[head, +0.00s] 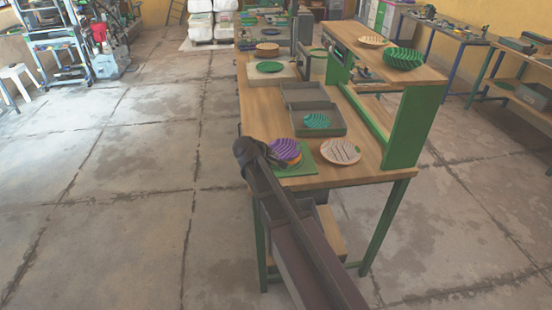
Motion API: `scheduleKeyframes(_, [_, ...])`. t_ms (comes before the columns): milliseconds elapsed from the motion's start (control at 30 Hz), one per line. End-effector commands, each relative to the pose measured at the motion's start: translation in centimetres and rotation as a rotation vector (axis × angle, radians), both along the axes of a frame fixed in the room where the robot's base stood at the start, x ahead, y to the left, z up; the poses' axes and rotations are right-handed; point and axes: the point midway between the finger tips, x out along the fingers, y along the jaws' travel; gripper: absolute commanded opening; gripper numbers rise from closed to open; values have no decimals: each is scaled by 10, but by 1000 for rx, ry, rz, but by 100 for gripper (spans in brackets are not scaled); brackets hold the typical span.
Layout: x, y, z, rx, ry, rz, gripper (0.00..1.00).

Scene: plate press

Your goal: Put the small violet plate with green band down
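A small violet plate (286,148) with pale stripes shows near the front left corner of the wooden table (353,171). It is over a green mat (305,169), and a patch of orange (294,160) shows at its lower edge. A green band on it is too small to make out. My gripper (276,161) is at the plate's lower left edge, dark and small in the head view. Its fingers are hard to separate from the plate, so I cannot tell whether they grip it or whether the plate touches what is under it.
A pale striped plate (341,152) lies right of the mat. A grey tray (329,134) behind holds a green plate (316,121). A green-sided shelf (408,124) on the right carries a green bowl (404,58) and a tan plate (373,41). The floor left of the table is clear.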

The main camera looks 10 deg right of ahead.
Motion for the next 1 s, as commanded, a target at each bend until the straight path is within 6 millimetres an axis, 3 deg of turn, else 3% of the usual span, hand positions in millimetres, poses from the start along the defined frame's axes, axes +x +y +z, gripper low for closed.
scheduleKeyframes(300, [0,0,-2,0,0,0,0])
scheduleKeyframes(467, [0,0,-1,1,1,0,43])
scheduleKeyframes(1000, [0,0,2,0,0,0,43])
